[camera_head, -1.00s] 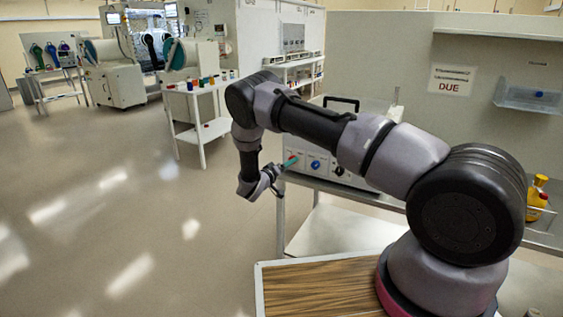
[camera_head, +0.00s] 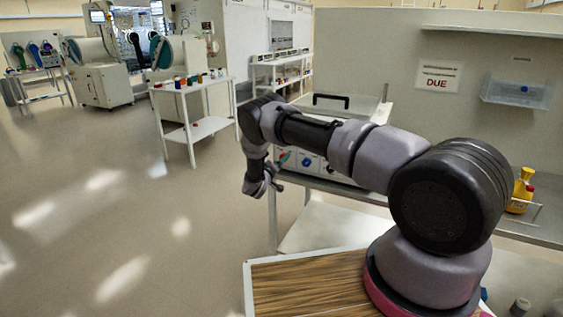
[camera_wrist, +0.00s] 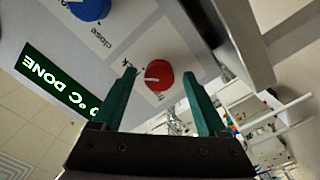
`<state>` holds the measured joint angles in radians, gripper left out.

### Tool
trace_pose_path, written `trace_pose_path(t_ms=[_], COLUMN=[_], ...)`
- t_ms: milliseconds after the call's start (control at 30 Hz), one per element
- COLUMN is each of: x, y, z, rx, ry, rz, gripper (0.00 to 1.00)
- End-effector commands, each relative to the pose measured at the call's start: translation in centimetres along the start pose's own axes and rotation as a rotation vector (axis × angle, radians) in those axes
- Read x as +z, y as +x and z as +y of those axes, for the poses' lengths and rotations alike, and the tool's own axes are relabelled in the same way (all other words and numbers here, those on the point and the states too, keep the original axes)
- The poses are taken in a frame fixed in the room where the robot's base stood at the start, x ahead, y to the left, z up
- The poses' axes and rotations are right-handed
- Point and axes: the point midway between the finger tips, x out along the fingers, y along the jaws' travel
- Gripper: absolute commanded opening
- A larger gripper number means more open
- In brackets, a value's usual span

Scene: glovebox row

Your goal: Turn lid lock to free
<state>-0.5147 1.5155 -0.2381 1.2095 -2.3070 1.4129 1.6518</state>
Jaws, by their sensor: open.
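The red knob (camera_wrist: 159,75) sits on the pale front panel (camera_wrist: 130,40) of a box with a black top handle (camera_head: 331,101). In the wrist view a pale mark crosses the knob. Printed words beside it are partly hidden by my fingers and hard to read. My gripper (camera_wrist: 159,78) is open, its two teal fingers on either side of the knob in the picture. I cannot tell whether either finger touches it. A blue knob (camera_wrist: 88,8) with the word "close" is beside it. In the head view, my arm covers part of the panel.
A green display (camera_wrist: 55,80) reads "°C DONE", upside down. A grey part (camera_wrist: 238,38) juts close to the right finger. The box stands on a bench, with a yellow bottle (camera_head: 522,186) to the right. A white table (camera_head: 190,108) stands left; the floor between is clear.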

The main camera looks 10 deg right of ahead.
Motion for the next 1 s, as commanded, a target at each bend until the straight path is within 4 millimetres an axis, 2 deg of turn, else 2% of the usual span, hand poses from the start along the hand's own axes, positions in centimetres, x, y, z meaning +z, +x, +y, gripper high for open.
trace_pose_path(t_ms=[267,300,367,400,500,767,1000], x=[-0.02,-0.02,-0.02,-0.02,-0.02,-0.05,-0.09], y=[0.25,0.25,0.24,0.24,0.23,0.2,0.16], z=[-0.01,-0.01,0.0,0.0,0.0,-0.02,-0.03], rx=[0.0,0.0,0.0,0.0,0.0,0.0,-0.001], ry=[0.0,0.0,0.0,0.0,0.0,-0.018,-0.126], rz=[0.0,0.0,0.0,0.0,0.0,0.001,0.002], gripper=[0.76,0.72,0.49,0.34,0.0,0.0,0.0])
